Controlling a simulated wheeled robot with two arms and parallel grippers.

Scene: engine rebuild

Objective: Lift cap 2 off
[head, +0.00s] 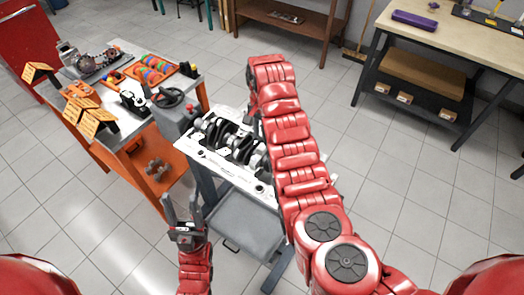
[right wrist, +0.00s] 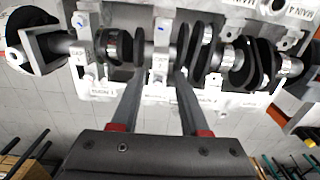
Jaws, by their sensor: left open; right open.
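The white engine block (head: 210,160) with its dark crankshaft (head: 232,138) rests on a grey stand. In the right wrist view, cap 2 (right wrist: 161,52) is a pale narrow cap over the crankshaft, its label small and blurred. My right gripper (right wrist: 158,88) is open, with one finger either side of the line to cap 2 and the tips near its lower part. I cannot tell whether they touch it. Cap 1 (right wrist: 84,50) is to the left. In the head view my right arm hides its own gripper. My left gripper (head: 184,212) is open and empty, in front of the stand.
An orange workbench (head: 130,150) with trays and parts stands left of the stand. A grey tray shelf (head: 240,215) is below the block. A wooden-topped table (head: 470,50) stands at the right. The tiled floor between is clear.

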